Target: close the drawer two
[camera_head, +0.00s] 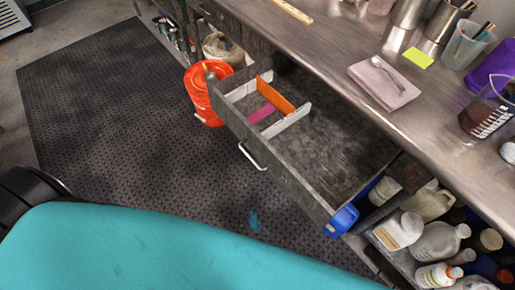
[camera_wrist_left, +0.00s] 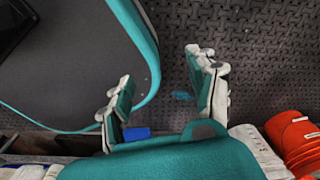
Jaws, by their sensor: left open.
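The open drawer (camera_head: 318,168) is pulled out from under the metal counter, with a grey front and a silver handle (camera_head: 252,156). I cannot read a number on it. Inside are white dividers, an orange strip (camera_head: 276,94) and a pink piece (camera_head: 261,113). A blue piece (camera_head: 342,220) is at its near right front corner. My left gripper (camera_wrist_left: 160,68) is open in the left wrist view, its fingers wide apart with nothing between the tips, over the dark mat. It does not show in the head view. My right gripper is not in view.
An orange-red bucket (camera_head: 200,92) stands beside the drawer's far end. Several bottles crowd the shelf (camera_head: 372,242) at the lower right. The counter (camera_head: 341,52) holds a folded cloth with a spoon, metal cups and a beaker. The dark mat (camera_head: 100,110) is mostly clear.

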